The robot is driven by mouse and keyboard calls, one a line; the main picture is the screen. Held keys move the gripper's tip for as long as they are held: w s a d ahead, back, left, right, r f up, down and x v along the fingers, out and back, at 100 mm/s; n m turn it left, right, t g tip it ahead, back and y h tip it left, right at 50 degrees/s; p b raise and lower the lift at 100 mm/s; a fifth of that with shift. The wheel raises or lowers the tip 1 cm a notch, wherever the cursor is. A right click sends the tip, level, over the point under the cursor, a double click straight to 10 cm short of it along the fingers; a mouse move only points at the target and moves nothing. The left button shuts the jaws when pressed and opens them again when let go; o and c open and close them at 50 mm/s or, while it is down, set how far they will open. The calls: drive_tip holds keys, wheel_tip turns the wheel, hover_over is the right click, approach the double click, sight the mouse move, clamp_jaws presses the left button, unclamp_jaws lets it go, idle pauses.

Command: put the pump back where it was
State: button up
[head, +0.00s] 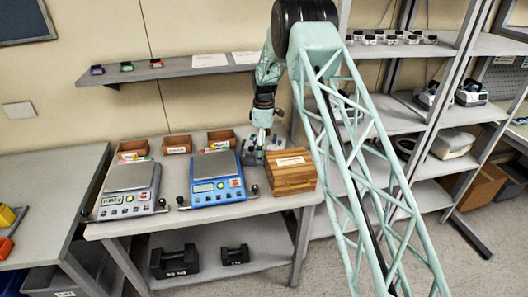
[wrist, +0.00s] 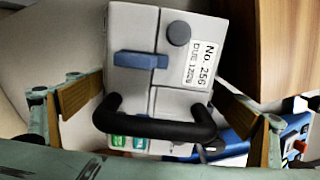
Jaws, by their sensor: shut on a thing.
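The pump (wrist: 185,25) is a pale grey box with a black handle, a blue latch, a round grey knob and a label reading "No. 256". In the wrist view it fills the middle, between the two brown-padded fingers. My gripper (wrist: 160,110) is shut on the pump, close to its black handle (wrist: 155,127). In the head view my gripper (head: 262,135) points down at the back right of the table, and the pump (head: 250,153) shows only in small part below it. I cannot tell whether the pump touches the tabletop.
A wooden box (head: 292,178) stands close on the right. A blue scale (head: 217,190) and a grey scale (head: 130,202) stand to the left, with small brown bins (head: 177,145) behind. A wall shelf (head: 160,72) hangs above. A rack (head: 400,122) at right holds other devices.

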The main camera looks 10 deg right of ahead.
drive_tip(key=o, duration=1.2)
drive_tip(key=shift+f, duration=0.1)
drive_tip(key=shift+c, duration=0.2)
wheel_tip(320, 180, up, 12)
drive_tip(key=shift+f+p, duration=0.1)
drive_tip(key=shift+p, duration=0.3)
drive_tip(key=shift+r, duration=0.25)
